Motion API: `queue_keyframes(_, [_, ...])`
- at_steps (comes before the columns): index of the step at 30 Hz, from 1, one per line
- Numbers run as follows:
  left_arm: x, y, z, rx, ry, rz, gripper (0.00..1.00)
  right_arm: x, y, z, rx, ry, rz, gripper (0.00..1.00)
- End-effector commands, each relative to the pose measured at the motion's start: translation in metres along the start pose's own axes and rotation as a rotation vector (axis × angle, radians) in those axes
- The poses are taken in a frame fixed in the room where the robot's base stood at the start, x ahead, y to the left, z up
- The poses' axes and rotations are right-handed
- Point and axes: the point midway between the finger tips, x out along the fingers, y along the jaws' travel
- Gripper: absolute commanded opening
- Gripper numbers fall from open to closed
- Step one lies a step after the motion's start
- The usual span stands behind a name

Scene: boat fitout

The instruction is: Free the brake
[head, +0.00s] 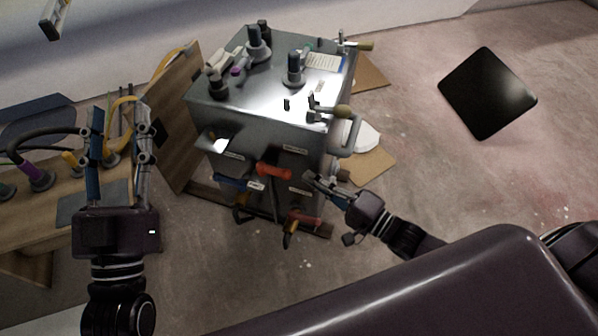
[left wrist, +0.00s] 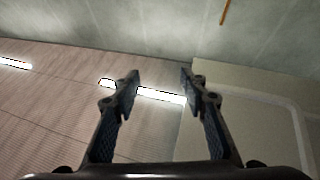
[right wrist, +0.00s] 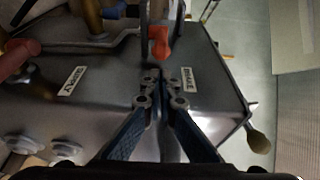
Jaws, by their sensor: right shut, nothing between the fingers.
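A label reading BRAKE (right wrist: 187,78) is on a grey metal face in the right wrist view. Beside it, just beyond my right fingertips, is a red-tipped part (right wrist: 160,42), partly in front of a metal fitting. My left gripper (left wrist: 160,75) is open and empty, raised away from the cabinet.
A SUPPLY label (right wrist: 72,80) is left of the fingers. A blue handle (head: 230,182) is on the cabinet front. A wooden bench (head: 35,220) with hoses is at left. A black panel (head: 487,93) lies on open floor at right.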

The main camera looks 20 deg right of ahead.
Motion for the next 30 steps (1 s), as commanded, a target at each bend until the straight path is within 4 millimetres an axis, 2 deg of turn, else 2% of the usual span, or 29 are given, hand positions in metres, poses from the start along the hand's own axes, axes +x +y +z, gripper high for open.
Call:
queue_keyframes(6, [-0.005, 0.004, -0.038, -0.008, 0.184, 0.008, 0.4, 0.027, 0.001, 0.0, 0.0, 0.0, -0.002, 0.0])
queue_keyframes(12, [-0.01, 0.006, -0.06, -0.013, 0.287, 0.012, 0.4, 0.04, 0.001, 0.001, 0.001, -0.001, -0.001, 0.0])
queue_keyframes(18, [-0.012, 0.007, -0.067, -0.014, 0.317, 0.013, 0.4, 0.044, 0.0, 0.001, 0.001, -0.001, 0.0, 0.0])
queue_keyframes(30, [-0.011, 0.006, -0.065, -0.013, 0.303, 0.013, 0.4, 0.045, -0.001, 0.002, 0.001, 0.002, 0.0, 0.0])
